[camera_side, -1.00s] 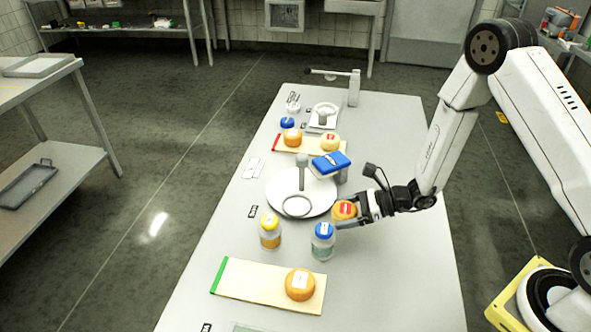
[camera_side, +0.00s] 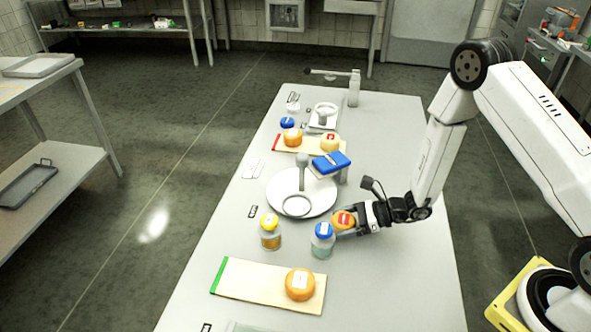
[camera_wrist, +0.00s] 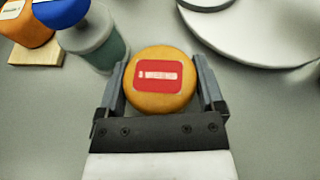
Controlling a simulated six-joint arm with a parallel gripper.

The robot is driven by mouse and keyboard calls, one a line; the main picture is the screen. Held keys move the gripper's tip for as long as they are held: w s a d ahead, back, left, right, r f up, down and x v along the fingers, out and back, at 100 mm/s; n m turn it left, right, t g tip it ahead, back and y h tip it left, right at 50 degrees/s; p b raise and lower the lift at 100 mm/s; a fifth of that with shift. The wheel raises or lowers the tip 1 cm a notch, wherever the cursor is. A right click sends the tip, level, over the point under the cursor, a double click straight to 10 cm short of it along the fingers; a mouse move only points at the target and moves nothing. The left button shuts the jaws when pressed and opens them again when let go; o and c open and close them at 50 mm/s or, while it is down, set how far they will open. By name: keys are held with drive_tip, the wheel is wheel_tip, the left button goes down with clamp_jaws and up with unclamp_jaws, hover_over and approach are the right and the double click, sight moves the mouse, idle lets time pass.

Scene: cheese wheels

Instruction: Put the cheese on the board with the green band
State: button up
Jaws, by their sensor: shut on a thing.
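My gripper (camera_wrist: 162,90) is shut on an orange cheese wheel with a red label (camera_wrist: 160,85). In the side view this held cheese (camera_side: 343,219) is beside the blue-capped jar, to its right. The board with the green band (camera_side: 240,283) lies at the near end of the table, its green band at its left end. Another orange cheese with a white label (camera_side: 300,284) sits on the right part of that board. In the wrist view part of that cheese (camera_wrist: 22,24) and the board's corner (camera_wrist: 38,54) show at the upper left.
A blue-capped jar (camera_side: 322,244) stands between my gripper and the green-banded board. A yellow-capped jar (camera_side: 270,236) stands further left. A round white plate (camera_side: 275,195) lies behind them. A red-banded board (camera_side: 312,148) with two cheeses lies farther back.

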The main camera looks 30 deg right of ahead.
drive_tip(key=shift+f, duration=0.15)
drive_tip(key=o, duration=1.2)
drive_tip(key=shift+d+r, duration=0.1)
drive_tip(key=shift+r, duration=0.1)
drive_tip(key=shift+v, duration=5.95)
